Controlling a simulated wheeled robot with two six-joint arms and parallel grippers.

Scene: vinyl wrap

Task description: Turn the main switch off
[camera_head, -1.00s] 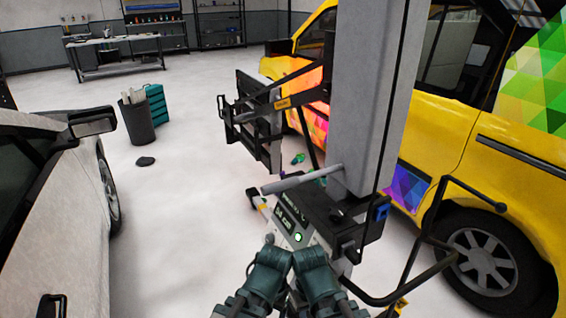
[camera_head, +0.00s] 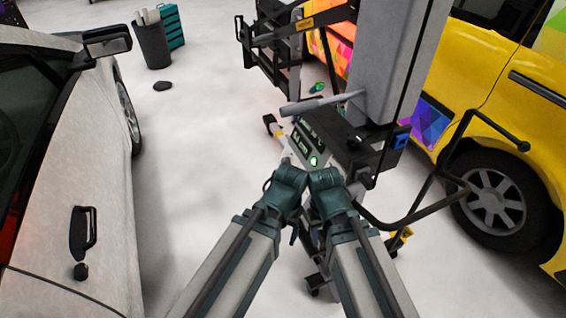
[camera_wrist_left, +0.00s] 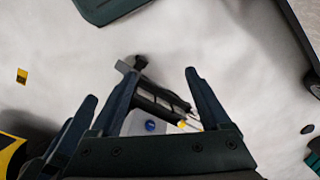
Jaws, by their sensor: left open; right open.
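A grey lift machine stands by the yellow van. Its slanted control panel (camera_head: 305,143) carries a display and a round green-lit button (camera_head: 314,161). A blue part (camera_head: 402,140) sits on the machine's right side. I cannot tell which of these is the main switch. In the left wrist view my left gripper (camera_wrist_left: 160,73) is open and empty, above a dark bar and a small blue round part (camera_wrist_left: 150,126) near the floor. In the head view both my wrists are side by side just in front of the panel. My right gripper (camera_head: 318,215) is mostly hidden below its wrist.
The machine's thick column (camera_head: 398,65) and curved black handle (camera_head: 440,205) rise on the right, before the yellow van (camera_head: 455,90). A silver car (camera_head: 70,150) stands on the left. A dark bin (camera_head: 152,45) stands behind.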

